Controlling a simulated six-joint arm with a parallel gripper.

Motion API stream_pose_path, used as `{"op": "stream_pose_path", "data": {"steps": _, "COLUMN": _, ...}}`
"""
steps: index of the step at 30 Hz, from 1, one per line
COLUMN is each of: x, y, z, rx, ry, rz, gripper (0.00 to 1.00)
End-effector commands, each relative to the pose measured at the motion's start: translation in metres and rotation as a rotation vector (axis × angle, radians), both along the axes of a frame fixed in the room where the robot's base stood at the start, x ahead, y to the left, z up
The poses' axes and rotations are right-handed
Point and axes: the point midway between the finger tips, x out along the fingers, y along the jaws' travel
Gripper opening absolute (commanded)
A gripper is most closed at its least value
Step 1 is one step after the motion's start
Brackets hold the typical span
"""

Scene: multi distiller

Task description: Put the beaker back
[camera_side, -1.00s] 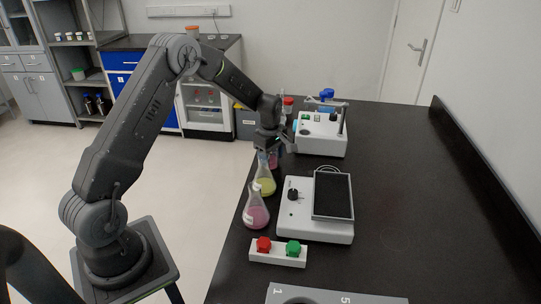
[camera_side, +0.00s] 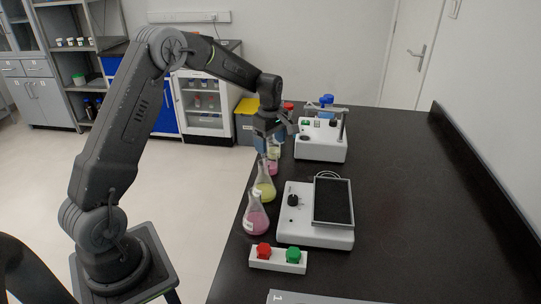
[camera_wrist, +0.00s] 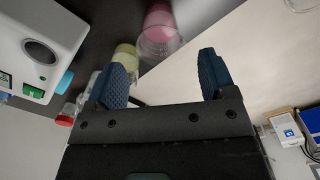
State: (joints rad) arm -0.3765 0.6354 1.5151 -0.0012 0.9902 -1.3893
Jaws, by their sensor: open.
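My gripper (camera_side: 273,137) is open above the left edge of the black bench. In the wrist view my gripper (camera_wrist: 163,63) has its blue fingers spread with nothing between them. A clear vessel with pink liquid (camera_wrist: 158,35) stands beyond the fingertips; a pink vessel (camera_side: 272,167) shows below my gripper in the side view. A vessel with yellowish liquid (camera_side: 273,152) is just behind it, close under the fingers, and a yellowish vessel also shows in the wrist view (camera_wrist: 125,57). I cannot tell for certain which is the beaker.
A yellow flask (camera_side: 264,187) and a pink flask (camera_side: 257,219) stand nearer along the edge. A white device with a dark plate (camera_side: 315,236) and a red-and-green button box (camera_side: 278,260) are beside them. Another white device (camera_side: 320,148) stands behind. The bench's right side is clear.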

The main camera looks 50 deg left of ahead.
Motion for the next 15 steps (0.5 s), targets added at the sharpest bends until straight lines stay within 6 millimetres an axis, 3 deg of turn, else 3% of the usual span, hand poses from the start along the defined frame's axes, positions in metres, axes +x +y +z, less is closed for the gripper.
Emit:
{"op": "stream_pose_path", "data": {"steps": 3, "x": 0.0, "y": 0.0, "z": 0.023, "rx": 0.002, "ry": -0.004, "rz": 0.0, "gripper": 0.77}}
{"op": "stream_pose_path", "data": {"steps": 11, "x": -0.001, "y": -0.002, "z": 0.049, "rx": 0.002, "ry": -0.004, "rz": -0.013, "gripper": 0.77}}
{"op": "stream_pose_path", "data": {"steps": 15, "x": -0.014, "y": -0.021, "z": 0.076, "rx": 0.017, "ry": -0.04, "rz": -0.134, "gripper": 0.77}}
